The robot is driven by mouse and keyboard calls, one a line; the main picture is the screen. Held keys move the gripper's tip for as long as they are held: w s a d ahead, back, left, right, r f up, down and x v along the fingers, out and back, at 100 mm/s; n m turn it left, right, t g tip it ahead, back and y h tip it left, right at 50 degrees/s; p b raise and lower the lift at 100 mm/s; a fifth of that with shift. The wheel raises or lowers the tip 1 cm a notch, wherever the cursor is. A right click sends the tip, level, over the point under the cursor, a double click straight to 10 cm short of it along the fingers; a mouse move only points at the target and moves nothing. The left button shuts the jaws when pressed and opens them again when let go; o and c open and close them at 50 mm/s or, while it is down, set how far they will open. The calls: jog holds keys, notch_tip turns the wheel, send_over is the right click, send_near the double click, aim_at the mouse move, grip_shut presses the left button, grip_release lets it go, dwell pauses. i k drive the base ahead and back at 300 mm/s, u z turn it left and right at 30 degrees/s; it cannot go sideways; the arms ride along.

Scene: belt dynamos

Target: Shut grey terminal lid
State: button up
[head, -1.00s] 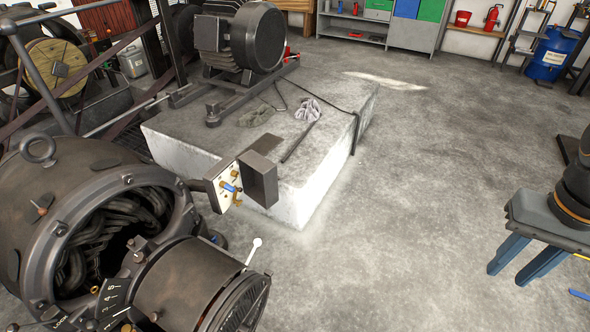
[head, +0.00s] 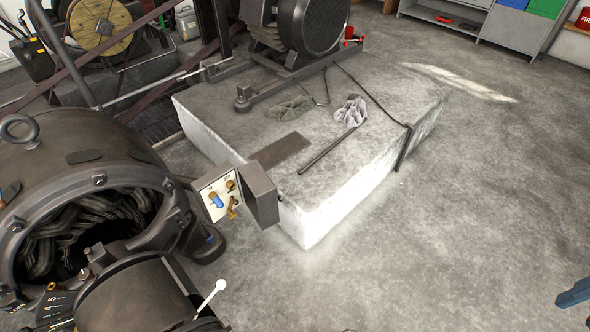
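The grey terminal lid (head: 261,193) stands swung open at the right side of the terminal box. The box's pale panel (head: 219,196) faces me, with brass terminals and a blue piece on it uncovered. The box sits beside the dark dynamo housing (head: 75,190), in front of the concrete block. My gripper is not in view.
The concrete block (head: 370,160) bears a motor (head: 305,30), rags (head: 350,111), a flat dark plate (head: 282,150) and a rod. A white-knobbed lever (head: 221,285) rises near the front. The floor (head: 440,240) to the right is open.

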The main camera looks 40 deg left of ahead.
aim_at(260, 194)
jog(key=i, duration=1.95)
jog(key=u, duration=3.4)
jog(key=k, duration=0.3)
jog(key=z, duration=0.5)
jog(key=i, duration=0.3)
jog(key=u, duration=0.7)
